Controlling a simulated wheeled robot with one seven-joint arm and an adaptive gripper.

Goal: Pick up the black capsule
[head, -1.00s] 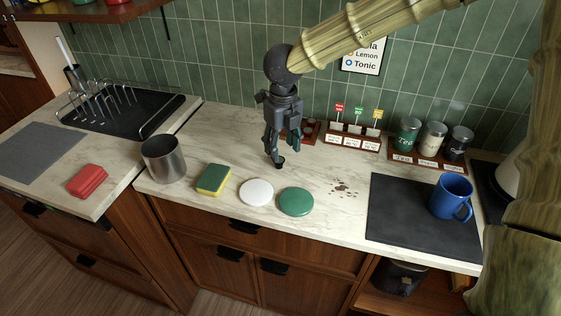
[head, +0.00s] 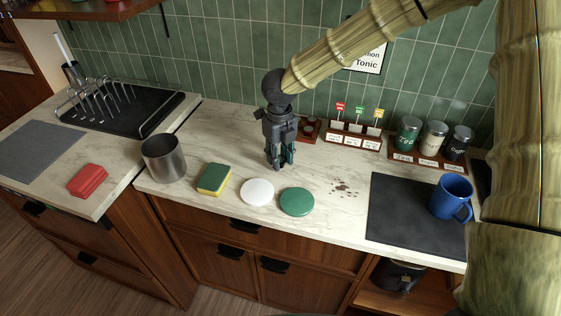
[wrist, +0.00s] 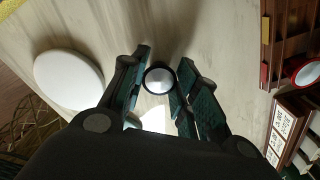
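The black capsule (wrist: 159,78) shows in the wrist view as a small round thing with a dark rim and a pale top. It stands on the marble counter between the two fingers of my gripper (wrist: 162,72). The fingers are apart, one on each side of it; the right finger is very close to its edge, and I cannot tell whether they touch. In the head view my gripper (head: 280,165) points down at the counter, and its fingers hide the capsule.
A white disc (head: 257,192) and a green disc (head: 296,201) lie in front of my gripper. A sponge (head: 213,179) and metal cup (head: 162,158) are to the left. Small wooden racks (head: 352,140) stand behind to the right. A blue mug (head: 451,197) sits on a dark mat (head: 400,222).

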